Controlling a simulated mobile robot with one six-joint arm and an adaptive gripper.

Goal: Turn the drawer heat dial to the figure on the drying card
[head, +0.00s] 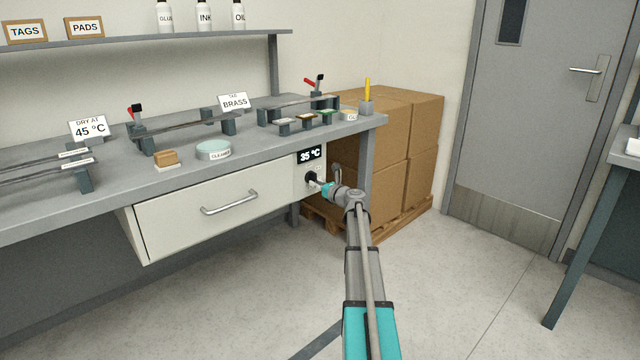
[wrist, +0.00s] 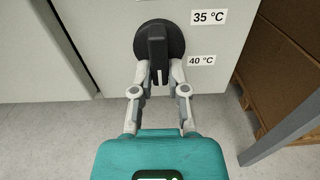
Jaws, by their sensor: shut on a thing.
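The drying card (head: 89,129) stands on the bench at the left and reads "DRY AT 45 °C". The heat dial (head: 311,178) is a round black knob on the white panel right of the drawer (head: 215,205). The display (head: 309,155) above it reads 35 °C. In the wrist view the dial (wrist: 158,50) has a raised black grip bar that looks about upright. Labels 35 °C (wrist: 209,17) and 40 °C (wrist: 202,60) show to its right; other labels are not in view. My gripper (wrist: 160,77) is shut on the lower end of the bar.
The drawer looks closed, with a metal handle (head: 229,203) at its front. Cardboard boxes (head: 408,155) on a pallet stand right of the bench, beyond a bench leg (head: 367,165). The floor in front is clear.

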